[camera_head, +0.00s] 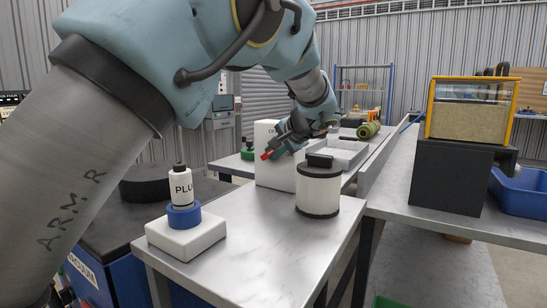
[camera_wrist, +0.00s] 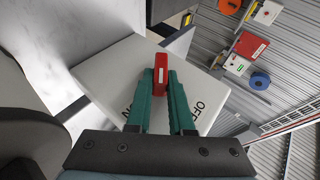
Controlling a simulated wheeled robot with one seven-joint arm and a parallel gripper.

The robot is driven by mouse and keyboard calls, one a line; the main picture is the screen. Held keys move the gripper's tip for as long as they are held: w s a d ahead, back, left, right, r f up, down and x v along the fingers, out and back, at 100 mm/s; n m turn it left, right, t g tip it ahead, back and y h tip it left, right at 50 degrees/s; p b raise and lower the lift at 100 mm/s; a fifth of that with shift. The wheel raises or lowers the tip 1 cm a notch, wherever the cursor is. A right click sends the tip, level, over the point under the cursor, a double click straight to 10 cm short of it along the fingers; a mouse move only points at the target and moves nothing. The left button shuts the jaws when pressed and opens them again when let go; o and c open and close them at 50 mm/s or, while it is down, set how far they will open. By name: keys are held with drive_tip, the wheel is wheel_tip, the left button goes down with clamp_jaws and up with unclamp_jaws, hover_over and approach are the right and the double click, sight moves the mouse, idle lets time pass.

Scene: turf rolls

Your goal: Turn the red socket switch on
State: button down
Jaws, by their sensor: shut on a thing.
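The socket box (camera_head: 275,178) is a white upright block on the metal table in the head view. In the wrist view its white face (camera_wrist: 108,72) carries the letters OFF on the right and partly hidden letters, seemingly ON, on the left. The red switch (camera_wrist: 161,73) sits between the green fingertips of my gripper (camera_wrist: 161,88), which is shut on it. In the head view my gripper (camera_head: 272,153) is at the upper front of the box, with a little red showing. The fingers hide part of the switch and its base, so I cannot tell its setting.
A white canister with a black lid (camera_head: 319,187) stands just right of the box. A white bottle (camera_head: 181,188) in a blue ring sits on a white block at the front left. A dark stand with a glass case (camera_head: 472,110) is at the right. The front table middle is clear.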

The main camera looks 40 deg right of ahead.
idle(0.3)
drive_tip(key=c, duration=0.8)
unclamp_jaws()
drive_tip(key=shift+s, duration=0.1)
drive_tip(key=b+v, duration=0.1)
drive_tip(key=v, duration=0.9)
drive_tip(key=shift+s+r, duration=0.25)
